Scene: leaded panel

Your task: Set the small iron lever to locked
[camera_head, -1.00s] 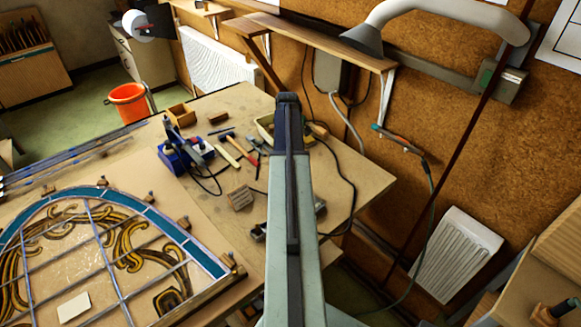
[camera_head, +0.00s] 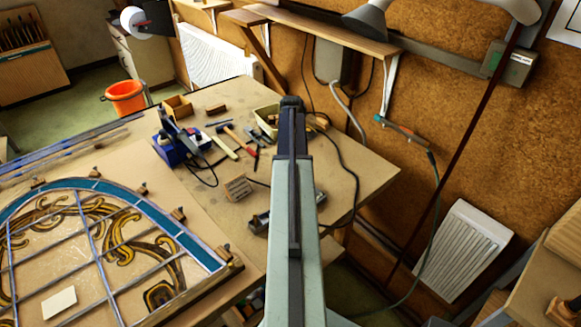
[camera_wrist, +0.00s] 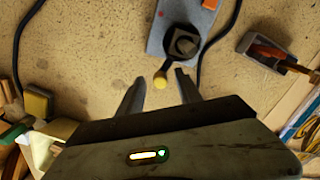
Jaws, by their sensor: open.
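A small dark lever (camera_wrist: 172,67) with a yellow round knob (camera_wrist: 160,80) shows in the wrist view. It turns on a black round pivot (camera_wrist: 182,42) on a blue-grey plate (camera_wrist: 158,38), and its knob end points down and left. A red dot marks the plate's upper left. I cannot tell the knob's height against the fingers. In the head view my arm covers the bench there, and I cannot make out the lever.
A grey holder with a rust-brown piece (camera_wrist: 270,50) lies right of the plate. A black cable (camera_wrist: 216,45) runs close to the right finger. A yellow-topped block (camera_wrist: 38,104) lies at left. The leaded panel (camera_head: 100,245) covers the bench's left; tools and a blue soldering stand (camera_head: 180,148) stand behind.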

